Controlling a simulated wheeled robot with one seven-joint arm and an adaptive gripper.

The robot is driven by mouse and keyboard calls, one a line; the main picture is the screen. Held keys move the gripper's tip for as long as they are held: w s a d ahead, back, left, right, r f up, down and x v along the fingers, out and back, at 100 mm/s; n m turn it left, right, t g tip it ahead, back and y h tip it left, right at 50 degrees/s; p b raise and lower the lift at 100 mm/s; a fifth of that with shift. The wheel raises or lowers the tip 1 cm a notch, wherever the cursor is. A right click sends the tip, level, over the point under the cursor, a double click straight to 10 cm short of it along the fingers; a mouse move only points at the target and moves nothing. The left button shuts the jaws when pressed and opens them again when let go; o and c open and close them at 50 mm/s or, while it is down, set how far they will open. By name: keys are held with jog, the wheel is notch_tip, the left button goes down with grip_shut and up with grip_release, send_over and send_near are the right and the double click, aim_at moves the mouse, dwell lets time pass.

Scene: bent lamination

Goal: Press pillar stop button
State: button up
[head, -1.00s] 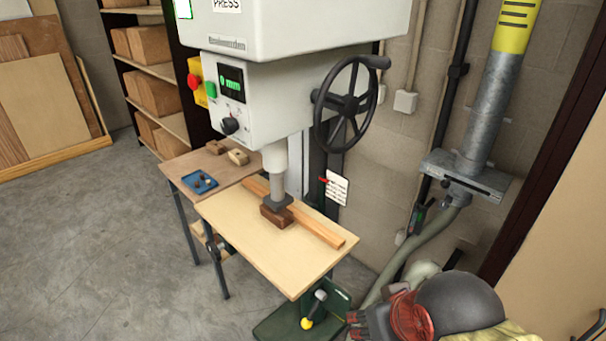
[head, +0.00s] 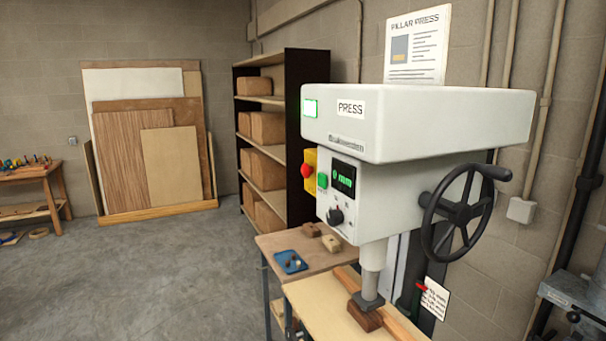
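The pillar press (head: 400,125) stands at the right of the head view, with a white head marked PRESS. Its red stop button (head: 306,171) sits on a yellow box (head: 310,158) on the left side of the control panel. A green button (head: 322,180) is just right of it. A display (head: 344,176) with green characters and a dark knob (head: 335,216) are on the panel. The press ram (head: 373,270) rests on a brown block (head: 364,316) over the table. My gripper is not in view.
A black handwheel (head: 459,212) sticks out at the press's right. A small side table (head: 300,245) with a blue tray (head: 291,262) stands left of the ram. Shelves with wooden blocks (head: 268,180) stand behind. The grey floor (head: 150,275) at left is clear.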

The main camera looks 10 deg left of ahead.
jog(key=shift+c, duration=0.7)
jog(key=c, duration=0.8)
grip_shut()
